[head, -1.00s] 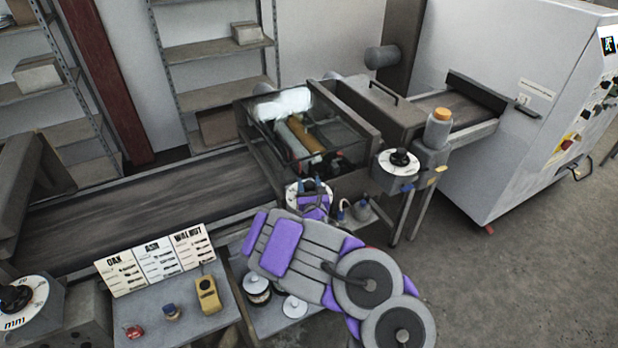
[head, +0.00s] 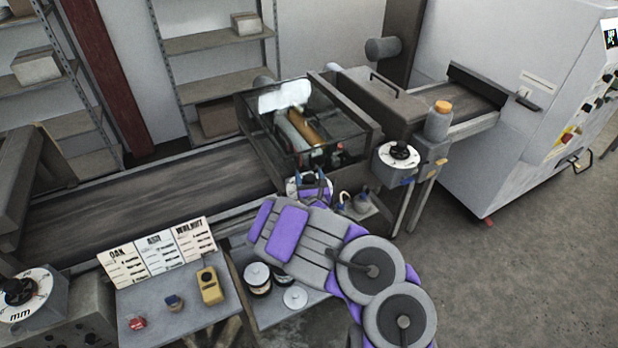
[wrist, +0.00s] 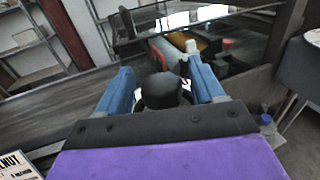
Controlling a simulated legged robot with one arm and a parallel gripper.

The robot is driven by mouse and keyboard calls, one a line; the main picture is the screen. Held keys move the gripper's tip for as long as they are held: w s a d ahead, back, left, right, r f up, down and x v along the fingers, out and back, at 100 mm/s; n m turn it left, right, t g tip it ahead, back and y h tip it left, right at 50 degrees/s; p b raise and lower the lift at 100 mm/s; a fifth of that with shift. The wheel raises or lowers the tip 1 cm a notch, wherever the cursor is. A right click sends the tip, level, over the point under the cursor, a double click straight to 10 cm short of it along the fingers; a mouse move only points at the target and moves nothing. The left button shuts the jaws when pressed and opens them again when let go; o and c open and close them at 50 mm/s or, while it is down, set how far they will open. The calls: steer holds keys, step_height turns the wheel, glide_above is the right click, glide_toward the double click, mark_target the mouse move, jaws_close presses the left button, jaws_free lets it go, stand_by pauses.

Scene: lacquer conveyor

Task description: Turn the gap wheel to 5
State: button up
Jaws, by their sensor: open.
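A round black knob (wrist: 163,90) shows in the wrist view between the two blue fingers of my gripper (wrist: 160,68). The fingers are apart, one on each side of the knob; I cannot tell whether either touches it. In the head view my gripper (head: 311,181) is at a white-faced dial (head: 292,188) on the front of the glass-covered roller unit. The arm and fingers hide most of this dial, so its numbers and pointer cannot be read. I cannot tell from a label whether this is the gap wheel.
Another black-knobbed dial (head: 399,153) is on a box to the right, and one marked "mm" (head: 22,294) is at the far left. The roller unit (head: 352,113) stands behind my gripper. Sample cards (head: 159,250) and a yellow device (head: 209,286) are on a side table.

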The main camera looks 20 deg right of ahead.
steer(key=shift+s, duration=0.1)
steer(key=shift+s+a+f, duration=0.1)
steer(key=shift+s+a, duration=0.2)
steer(key=shift+s, duration=0.3)
steer(key=p+v, duration=0.2)
steer(key=v, duration=0.5)
steer(key=shift+s, duration=0.3)
steer(key=p+v, duration=0.8)
steer(key=shift+s, duration=0.1)
